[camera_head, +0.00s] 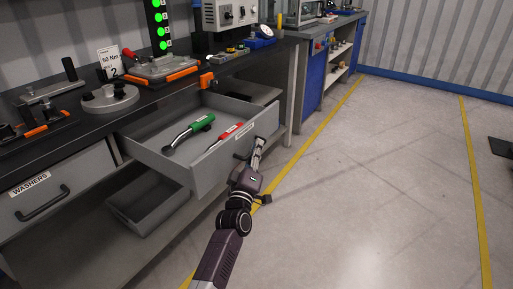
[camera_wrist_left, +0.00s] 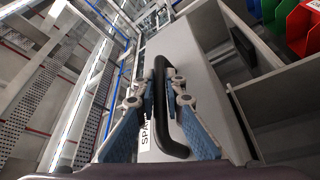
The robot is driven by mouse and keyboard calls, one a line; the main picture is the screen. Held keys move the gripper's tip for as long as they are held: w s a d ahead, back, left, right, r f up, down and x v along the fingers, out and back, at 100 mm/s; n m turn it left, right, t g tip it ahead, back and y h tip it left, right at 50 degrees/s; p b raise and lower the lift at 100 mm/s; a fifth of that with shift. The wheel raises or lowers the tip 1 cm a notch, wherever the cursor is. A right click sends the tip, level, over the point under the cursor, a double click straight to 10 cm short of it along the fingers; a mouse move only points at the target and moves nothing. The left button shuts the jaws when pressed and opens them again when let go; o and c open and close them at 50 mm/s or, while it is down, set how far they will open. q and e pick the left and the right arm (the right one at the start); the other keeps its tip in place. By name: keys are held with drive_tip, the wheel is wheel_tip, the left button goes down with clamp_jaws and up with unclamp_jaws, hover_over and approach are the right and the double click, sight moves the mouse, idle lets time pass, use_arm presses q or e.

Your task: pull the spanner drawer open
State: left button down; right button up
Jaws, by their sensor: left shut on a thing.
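The grey spanner drawer (camera_head: 205,171) stands pulled out from the bench in the head view. A green-handled spanner (camera_head: 190,132) and a red-handled one (camera_head: 228,136) lie inside it. Its label is on the front panel, and in the wrist view part of the lettering shows beside the black handle (camera_wrist_left: 173,135). My left gripper (camera_head: 256,149) is at the drawer front, its fingers shut on the handle; the wrist view shows the two fingers (camera_wrist_left: 161,88) on either side of the bar. My right gripper is not in view.
The washers drawer (camera_head: 75,183) is closed at the left. An open grey bin (camera_head: 150,204) sits on the shelf below. Fixtures and tools crowd the dark bench top (camera_head: 150,95).

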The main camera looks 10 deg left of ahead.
use_arm(q)
drive_tip(key=shift+d+f, duration=0.1)
idle(0.3)
drive_tip(key=c, duration=2)
unclamp_jaws()
drive_tip(key=shift+s, duration=0.15)
drive_tip(key=v, duration=1.1)
drive_tip(key=shift+s+f, duration=0.1)
drive_tip(key=shift+s, duration=0.25)
